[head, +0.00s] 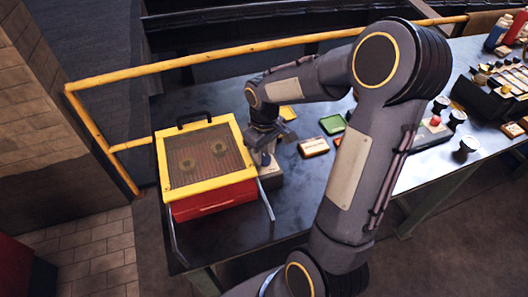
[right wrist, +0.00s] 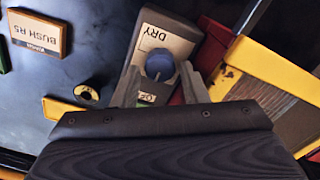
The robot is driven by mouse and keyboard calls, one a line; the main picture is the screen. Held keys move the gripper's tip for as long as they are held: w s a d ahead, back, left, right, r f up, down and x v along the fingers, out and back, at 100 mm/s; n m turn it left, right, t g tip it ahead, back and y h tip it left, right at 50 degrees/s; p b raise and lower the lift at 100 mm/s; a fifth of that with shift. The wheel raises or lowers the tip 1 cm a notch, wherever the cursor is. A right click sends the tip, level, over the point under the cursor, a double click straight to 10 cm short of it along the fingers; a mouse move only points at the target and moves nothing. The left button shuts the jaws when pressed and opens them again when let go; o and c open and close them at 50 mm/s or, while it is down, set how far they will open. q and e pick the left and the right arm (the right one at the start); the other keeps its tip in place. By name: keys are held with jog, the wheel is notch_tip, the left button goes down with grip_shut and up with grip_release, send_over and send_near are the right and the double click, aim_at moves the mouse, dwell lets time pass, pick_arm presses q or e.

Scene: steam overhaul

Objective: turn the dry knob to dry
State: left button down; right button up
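The dry knob (right wrist: 160,64) is a round blue knob on a pale grey panel (right wrist: 176,42). In the right wrist view, DRY is printed at the panel's far end and a partly covered OFF label with green shows at the near end. I cannot tell which way the knob points. My right gripper (right wrist: 160,76) is open, with one finger on each side of the knob; I cannot tell whether they touch it. In the head view, my right gripper (head: 265,155) is above the panel (head: 270,180), mostly hiding the knob. My left gripper is not in view.
A red box (head: 212,201) with a yellow-framed mesh lid (head: 205,150) stands directly left of the panel. A box marked BUSH (head: 313,146), a green tray (head: 332,124) and a yellow tray (head: 288,113) lie to the right. A yellow rail (head: 220,56) runs behind.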

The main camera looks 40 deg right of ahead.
jog(key=shift+s+f, duration=0.1)
jog(key=shift+f, duration=0.55)
jog(key=c, duration=0.7)
